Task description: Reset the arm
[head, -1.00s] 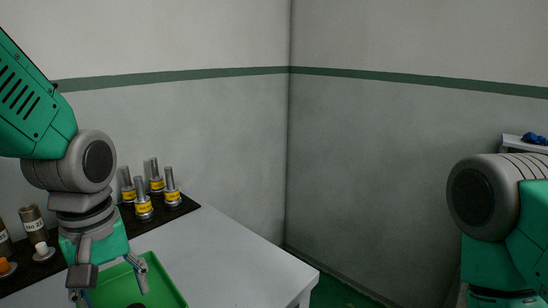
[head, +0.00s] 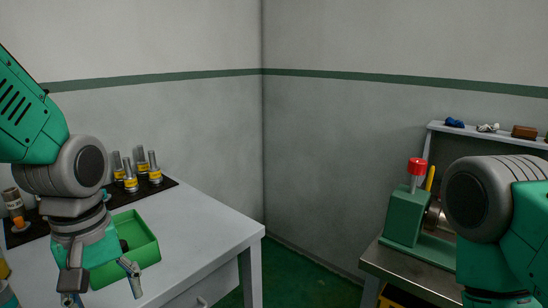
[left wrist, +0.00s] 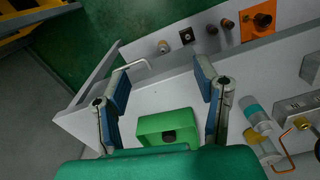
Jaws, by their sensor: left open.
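My left gripper (head: 100,284) hangs at the lower left of the head view, over the near part of the white table (head: 215,218). In the left wrist view its two fingers (left wrist: 162,84) stand wide apart with nothing between them. A green tray (head: 150,240) with a dark round piece (head: 124,245) in it lies just beyond the gripper. The tray (left wrist: 148,123) also shows between and below the fingers in the wrist view. My right arm (head: 495,205) is at the right edge of the head view; its gripper is out of frame.
Several metal parts with yellow labels (head: 155,175) stand on a dark mat at the table's back. A shelf (head: 470,134) holds small items. Green floor (head: 310,275) lies between table and bench.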

